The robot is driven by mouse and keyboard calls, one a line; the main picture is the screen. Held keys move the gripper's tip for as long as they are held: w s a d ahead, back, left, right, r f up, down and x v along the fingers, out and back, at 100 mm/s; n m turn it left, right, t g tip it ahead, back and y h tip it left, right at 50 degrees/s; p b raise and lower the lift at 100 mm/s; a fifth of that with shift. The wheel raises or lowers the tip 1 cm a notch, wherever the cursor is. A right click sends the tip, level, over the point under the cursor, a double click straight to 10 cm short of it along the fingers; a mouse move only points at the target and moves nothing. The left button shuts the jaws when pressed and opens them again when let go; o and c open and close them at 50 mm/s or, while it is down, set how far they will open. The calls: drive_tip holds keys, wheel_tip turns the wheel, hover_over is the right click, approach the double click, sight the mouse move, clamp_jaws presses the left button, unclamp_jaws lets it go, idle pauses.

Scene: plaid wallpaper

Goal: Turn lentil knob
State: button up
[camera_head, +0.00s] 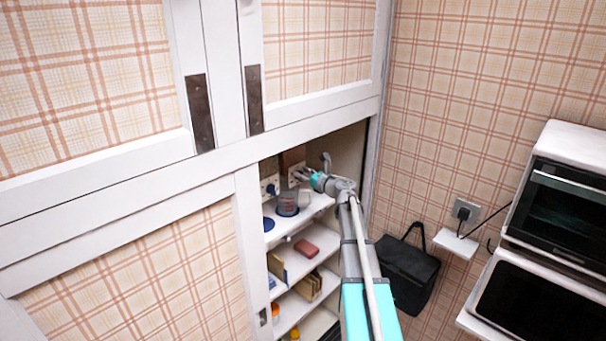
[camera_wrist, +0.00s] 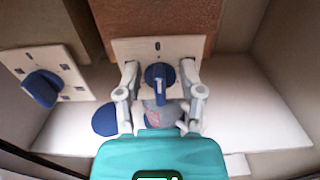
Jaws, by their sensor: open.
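In the wrist view a blue knob (camera_wrist: 159,78) sits on a pale plate (camera_wrist: 160,48) fixed to a brown block. My gripper (camera_wrist: 160,72) is open, with one finger on each side of this knob. I cannot tell whether the fingers touch it. A second blue knob (camera_wrist: 40,88) on another pale plate (camera_wrist: 78,72) is to the left, clear of the fingers. No label tells which is the lentil knob. In the head view my gripper (camera_head: 306,176) reaches into the cupboard at the right plate; the second knob (camera_head: 270,188) shows to its left.
A see-through cup (camera_head: 287,203) stands on the shelf below the plates, beside a blue disc (camera_head: 268,224). Lower shelves hold a red item (camera_head: 306,249) and boxes (camera_head: 308,286). The cupboard frame (camera_head: 247,240) borders the opening on the left.

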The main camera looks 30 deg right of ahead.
idle(0.3)
clamp_jaws()
drive_tip(key=shift+w+m, duration=0.1)
drive_tip(key=shift+m, duration=0.4)
drive_tip(key=m, duration=0.3)
drive_tip(key=shift+w+d+m, duration=0.1)
drive_tip(key=shift+d+m, duration=0.2)
drive_tip(key=shift+w+d+f+m+b, duration=0.15)
drive_tip(key=shift+f+m+b, duration=0.3)
drive_tip(key=shift+m, duration=2.9)
drive_tip(key=shift+s+d+f+m+b, duration=0.1)
drive_tip(key=shift+f+m+b, duration=0.4)
drive_tip(key=shift+m, duration=2.8)
drive_tip(key=shift+w+d+f+m+b, duration=0.15)
drive_tip(key=shift+f+m+b, duration=0.3)
drive_tip(key=shift+m, duration=2.9)
